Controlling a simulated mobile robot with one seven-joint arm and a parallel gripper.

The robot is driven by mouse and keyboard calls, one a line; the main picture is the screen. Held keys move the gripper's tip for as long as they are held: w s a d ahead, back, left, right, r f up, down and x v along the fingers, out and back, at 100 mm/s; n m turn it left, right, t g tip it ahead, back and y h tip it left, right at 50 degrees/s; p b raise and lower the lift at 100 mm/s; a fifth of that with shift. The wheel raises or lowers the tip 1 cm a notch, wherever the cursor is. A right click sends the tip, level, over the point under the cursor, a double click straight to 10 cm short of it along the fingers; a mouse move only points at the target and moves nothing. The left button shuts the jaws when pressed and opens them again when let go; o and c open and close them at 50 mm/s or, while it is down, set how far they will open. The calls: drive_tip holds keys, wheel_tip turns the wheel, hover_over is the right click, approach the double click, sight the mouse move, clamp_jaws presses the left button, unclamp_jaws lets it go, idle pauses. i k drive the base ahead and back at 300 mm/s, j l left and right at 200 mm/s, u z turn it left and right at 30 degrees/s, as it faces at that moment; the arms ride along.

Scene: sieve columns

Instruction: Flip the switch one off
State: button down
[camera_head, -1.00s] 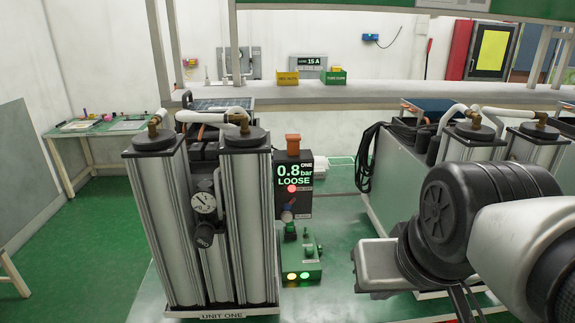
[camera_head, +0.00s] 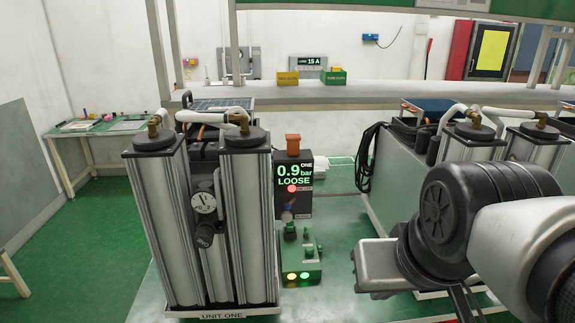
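Unit one (camera_head: 256,220), a pair of grey ribbed columns with black caps, stands left of centre with a plate "UNIT ONE" (camera_head: 222,316) at its foot. A dark display box (camera_head: 308,175) beside it reads "ONE 0.9 bar LOOSE" above a red light. A green box (camera_head: 302,266) below has small green upright parts on top and lit yellow and green lamps in front. It may carry switch one; the switch's position is too small to tell. My gripper (camera_head: 464,302) is at the lower right, apart from the box, mostly cut off by the bottom edge; its opening is unclear.
A round gauge (camera_head: 204,202) hangs between the columns. A second column unit (camera_head: 465,146) stands at right, partly behind my arm. A yellow bin (camera_head: 287,78) and a green bin (camera_head: 334,77) sit on the back shelf. Green floor lies between the units.

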sight(286, 207)
drive_tip(key=j+z, duration=0.25)
drive_tip(key=z, duration=0.2)
drive_tip(key=j+z, duration=0.25)
drive_tip(key=z, duration=0.2)
